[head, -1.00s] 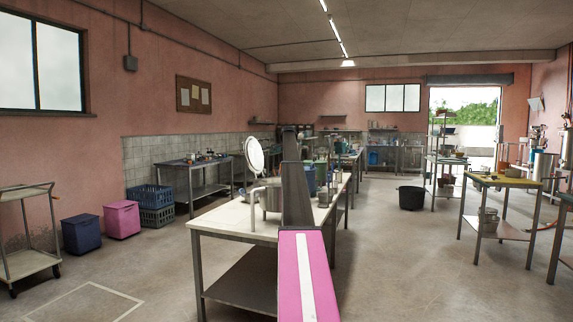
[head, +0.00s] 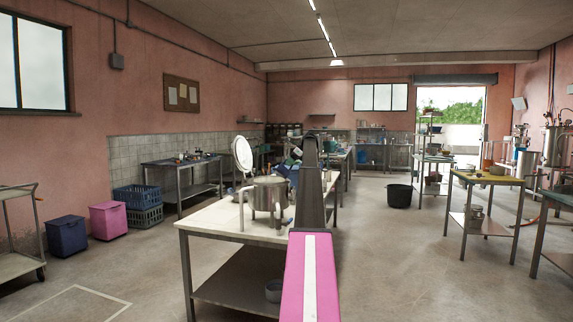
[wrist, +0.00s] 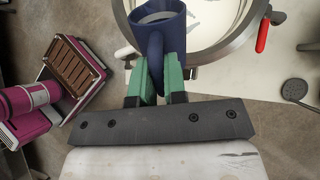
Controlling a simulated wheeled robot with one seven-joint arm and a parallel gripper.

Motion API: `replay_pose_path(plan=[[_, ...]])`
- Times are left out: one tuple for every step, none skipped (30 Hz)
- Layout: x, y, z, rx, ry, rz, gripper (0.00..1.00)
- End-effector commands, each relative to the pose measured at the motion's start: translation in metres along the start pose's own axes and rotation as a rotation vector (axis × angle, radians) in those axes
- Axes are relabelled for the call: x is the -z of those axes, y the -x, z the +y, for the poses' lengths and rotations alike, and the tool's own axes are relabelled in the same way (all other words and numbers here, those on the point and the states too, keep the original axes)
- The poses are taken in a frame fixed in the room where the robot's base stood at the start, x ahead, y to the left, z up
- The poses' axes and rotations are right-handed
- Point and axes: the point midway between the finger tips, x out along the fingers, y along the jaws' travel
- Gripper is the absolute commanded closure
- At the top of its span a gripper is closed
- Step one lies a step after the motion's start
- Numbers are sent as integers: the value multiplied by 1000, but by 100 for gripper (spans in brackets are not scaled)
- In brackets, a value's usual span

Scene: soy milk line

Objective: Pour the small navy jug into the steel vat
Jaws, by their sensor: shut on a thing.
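The small navy jug (wrist: 160,32) shows at the top of the wrist view, its open mouth toward the top edge. My gripper (wrist: 157,72), with green fingers, is shut on the jug's handle. The steel vat (wrist: 241,45) is a wide round rim below and beside the jug, with a pale inside. The jug overlaps the vat's left part in this view. In the head view the vat (head: 268,190) stands on the near table, and a blue shape, likely the jug (head: 284,168), shows just above its right rim. Whether anything flows from the jug cannot be seen.
The white-topped table (head: 215,221) carries the vat. A round white lid or disc (head: 242,153) stands upright behind it. A red handle (wrist: 263,35) sticks out at the vat's rim. A dark round utensil (wrist: 296,89) lies right of it. Open floor lies to the right.

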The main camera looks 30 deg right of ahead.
Motion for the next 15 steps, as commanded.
replay_pose_path(plan=[[2, 1, 0, 1, 3, -23, 100], [2, 1, 0, 1, 4, -32, 100], [2, 2, 0, 1, 5, -42, 100], [3, 2, 0, 1, 5, -49, 100], [4, 2, 0, 1, 6, -57, 100], [6, 1, 0, 1, 8, -76, 100], [8, 0, 0, 1, 9, -95, 100], [10, 0, 1, 0, 11, -120, 100], [12, -1, 1, 1, 14, -157, 100], [14, -2, 1, 1, 17, -187, 100], [15, -2, 1, 2, 21, -217, 100], [17, -3, 1, 2, 25, -256, 100], [19, -4, 1, 1, 28, -286, 100], [21, -5, 1, 2, 31, -316, 100], [24, -5, 0, 3, 34, -356, 100]])
